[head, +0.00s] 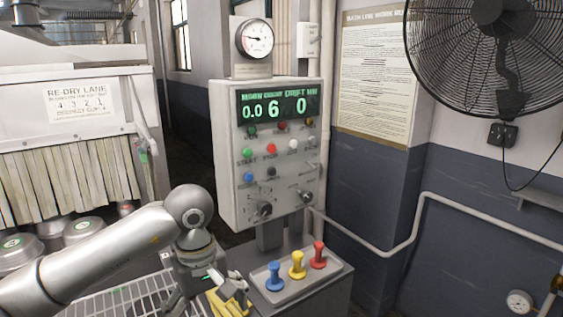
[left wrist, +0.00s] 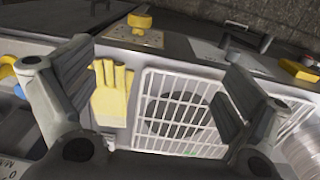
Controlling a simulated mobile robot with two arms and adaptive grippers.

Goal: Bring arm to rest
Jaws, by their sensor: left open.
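My left arm comes in from the left in the head view and bends down at the wrist. My left gripper (head: 205,297) is low in the picture, beside yellow gloves (head: 228,304) and near a white wire rack (head: 112,303). In the left wrist view the fingers of my left gripper (left wrist: 158,55) are spread wide with nothing held between them. The yellow gloves (left wrist: 111,92) and the white wire rack (left wrist: 180,92) lie beyond the fingers. A dark round shape shows through the rack. My right gripper is in neither view.
A control box (head: 225,150) with a lit display stands behind the gripper. Blue, yellow and red levers (head: 297,265) stand on a plate (head: 306,285) to its right. Metal round containers (head: 82,230) stand at the left. A wall fan (head: 490,50) hangs at upper right.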

